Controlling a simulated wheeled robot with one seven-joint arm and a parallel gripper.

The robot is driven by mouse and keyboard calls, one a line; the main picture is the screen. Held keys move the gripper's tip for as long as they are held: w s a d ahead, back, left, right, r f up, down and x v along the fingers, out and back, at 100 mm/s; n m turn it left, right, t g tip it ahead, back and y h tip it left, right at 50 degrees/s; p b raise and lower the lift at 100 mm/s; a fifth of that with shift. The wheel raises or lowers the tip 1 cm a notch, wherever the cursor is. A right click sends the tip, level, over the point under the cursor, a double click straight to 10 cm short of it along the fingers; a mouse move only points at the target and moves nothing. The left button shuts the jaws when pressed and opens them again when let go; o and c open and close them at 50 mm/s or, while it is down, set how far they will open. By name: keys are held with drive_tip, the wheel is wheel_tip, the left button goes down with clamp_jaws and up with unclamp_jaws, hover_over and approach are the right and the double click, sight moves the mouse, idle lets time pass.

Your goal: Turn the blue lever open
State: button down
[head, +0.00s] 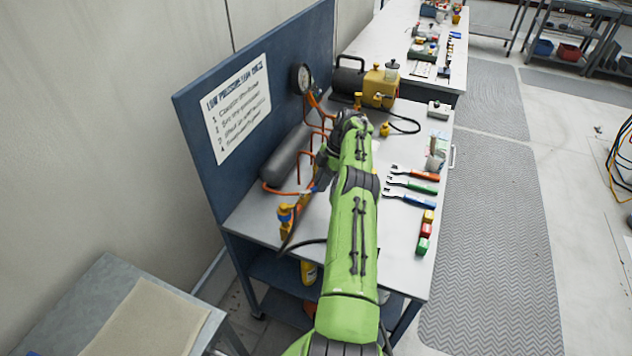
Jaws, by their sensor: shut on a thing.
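My green arm reaches over the workbench from the front, and its dark wrist bends down to the left. My gripper (321,178) is small and partly hidden beside the arm, low over the bench. It is shut on the blue lever (317,188), of which only a small blue piece shows at the fingertips. The lever's exact angle and the valve under it are too small or hidden to tell.
The bench (405,258) has a blue back panel (200,120) with a printed sign, a gauge (301,78), a grey cylinder (288,160) and orange pipes. A yellow pump (380,90) stands behind. Red, green and blue-handled tools (412,185) lie to the right.

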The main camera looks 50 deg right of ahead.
idle(0.5)
drive_tip(key=c, duration=1)
unclamp_jaws()
drive_tip(key=shift+c, duration=0.2)
wheel_tip(320, 180, up, 10)
drive_tip(key=p, duration=0.8)
